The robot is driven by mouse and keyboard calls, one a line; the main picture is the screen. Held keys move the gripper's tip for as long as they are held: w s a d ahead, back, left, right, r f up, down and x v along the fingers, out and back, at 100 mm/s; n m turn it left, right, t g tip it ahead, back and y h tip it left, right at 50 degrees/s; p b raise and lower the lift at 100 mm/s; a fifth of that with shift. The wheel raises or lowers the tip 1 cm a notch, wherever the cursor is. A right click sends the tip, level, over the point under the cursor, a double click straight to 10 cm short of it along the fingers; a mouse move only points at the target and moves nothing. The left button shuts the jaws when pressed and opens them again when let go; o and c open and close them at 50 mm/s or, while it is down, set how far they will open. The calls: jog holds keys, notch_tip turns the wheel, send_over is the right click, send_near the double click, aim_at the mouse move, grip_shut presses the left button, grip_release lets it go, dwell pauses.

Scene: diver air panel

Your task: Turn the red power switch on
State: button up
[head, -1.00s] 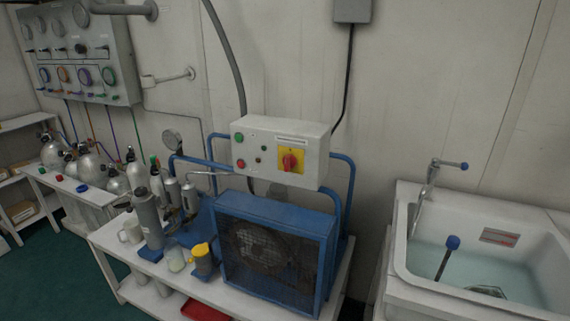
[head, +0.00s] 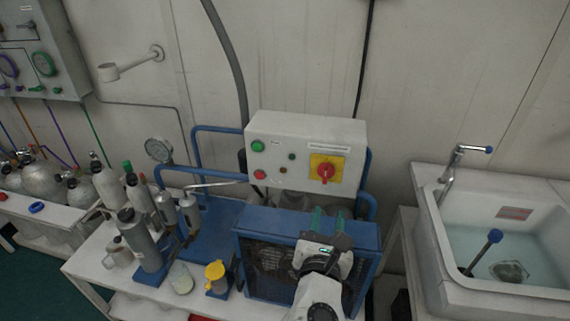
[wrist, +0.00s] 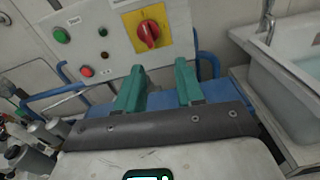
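The red power switch (head: 325,172) is a rotary knob on a yellow plate, at the right of the white control box's front. It also shows at the top of the wrist view (wrist: 149,34), with its handle tilted off vertical. My gripper (head: 322,218) is in front of the box, below the switch and apart from it. In the wrist view its two green fingers (wrist: 158,82) are spread with nothing between them. The switch lies beyond the fingertips, between their lines.
The white control box (head: 263,135) also has green and red buttons. Below it stands the blue-framed compressor (head: 262,222). Bottles and a yellow-topped jug (head: 215,272) crowd the bench at left. A water-filled sink (head: 440,290) is at right, with wall free above.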

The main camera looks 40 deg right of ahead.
aim_at(325, 176)
jog(key=shift+n, duration=0.5)
jog(key=x, duration=0.3)
jog(key=w+r+p+x, duration=0.1)
jog(key=x, duration=0.3)
jog(key=a+x, duration=0.1)
jog(key=x, duration=0.3)
jog(key=shift+w+a+r, duration=0.1)
jog(key=shift+w+r, duration=0.15)
jog(key=shift+w, duration=0.05)
jog(key=shift+c, duration=0.2)
grip_shut()
